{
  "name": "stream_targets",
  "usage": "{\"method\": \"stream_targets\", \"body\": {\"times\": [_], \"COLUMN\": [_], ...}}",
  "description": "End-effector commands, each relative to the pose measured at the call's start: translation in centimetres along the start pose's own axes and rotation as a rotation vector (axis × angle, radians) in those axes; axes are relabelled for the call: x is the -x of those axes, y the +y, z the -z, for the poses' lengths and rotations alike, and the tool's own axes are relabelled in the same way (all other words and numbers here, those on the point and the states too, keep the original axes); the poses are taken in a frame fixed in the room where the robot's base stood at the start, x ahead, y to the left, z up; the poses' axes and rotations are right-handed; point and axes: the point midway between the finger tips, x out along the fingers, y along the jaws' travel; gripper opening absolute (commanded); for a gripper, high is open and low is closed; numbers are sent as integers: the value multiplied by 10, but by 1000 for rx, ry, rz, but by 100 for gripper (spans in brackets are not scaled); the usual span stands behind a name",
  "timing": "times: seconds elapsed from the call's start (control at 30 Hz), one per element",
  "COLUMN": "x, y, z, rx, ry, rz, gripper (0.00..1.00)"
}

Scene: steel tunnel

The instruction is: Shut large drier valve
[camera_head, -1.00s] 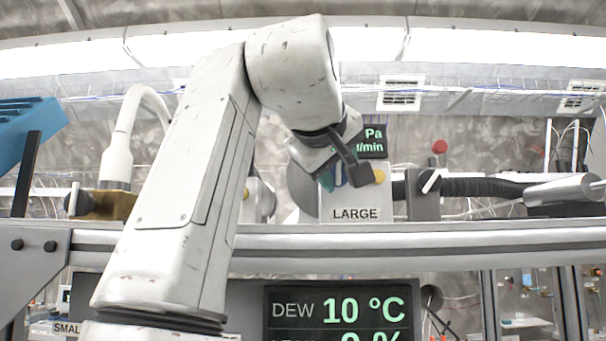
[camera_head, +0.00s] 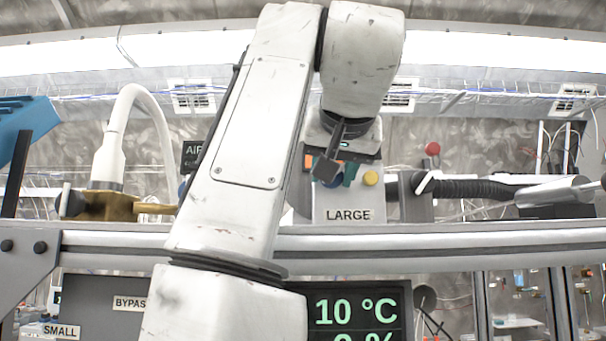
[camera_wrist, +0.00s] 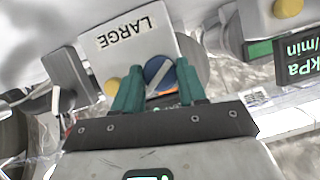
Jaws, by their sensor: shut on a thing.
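The blue round knob (camera_wrist: 160,72), with a pale bar across its face, sits on the white housing (camera_wrist: 140,38) labelled LARGE in the wrist view. My gripper (camera_wrist: 159,80) has its two green fingers on either side of this knob and is shut on it. The pale bar lies slanted in the wrist view. In the head view, the LARGE housing (camera_head: 348,214) stands on the rail. My gripper (camera_head: 337,176) is in front of its upper part, and the knob is mostly hidden there.
A yellow button (camera_head: 370,179) is right of my gripper, near a black corrugated hose (camera_head: 475,188). A second housing with a yellow button (camera_wrist: 288,8) is close by in the wrist view. A metal rail (camera_head: 440,240) runs below, above a DEW display (camera_head: 355,312).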

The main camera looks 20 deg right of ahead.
Motion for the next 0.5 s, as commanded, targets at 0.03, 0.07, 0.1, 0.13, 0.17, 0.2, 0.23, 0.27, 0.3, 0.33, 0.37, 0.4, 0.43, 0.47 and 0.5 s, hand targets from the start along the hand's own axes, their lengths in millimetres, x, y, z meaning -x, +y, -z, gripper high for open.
{"method": "stream_targets", "body": {"times": [0.03, 0.07, 0.1, 0.13, 0.17, 0.2, 0.23, 0.27, 0.3, 0.33, 0.37, 0.4, 0.43, 0.47, 0.5], "x": [0, 0, 0, 0, 0, 0, 0, -1, -1, 0, 0, -1, -1, -1, -1], "y": [0, 1, 1, 1, 1, 1, 2, 2, 2, 2, 2, 2, 2, 3, 3], "z": [-1, -1, -1, -1, -1, -1, -1, -2, -2, -2, -2, -2, -2, -2, -2], "rx": [-41, -67, -102, -129, -155, -190, -216, -243, -278, -304, -330, -365, -391, -418, -453], "ry": [-2, -2, -2, -2, -2, -3, -3, -3, -3, -3, -3, -3, -3, -3, -3], "rz": [17, 28, 43, 54, 65, 80, 90, 101, 116, 126, 137, 152, 163, 173, 189], "gripper": [11, 11, 11, 11, 11, 11, 11, 11, 11, 11, 11, 11, 11, 11, 11]}}
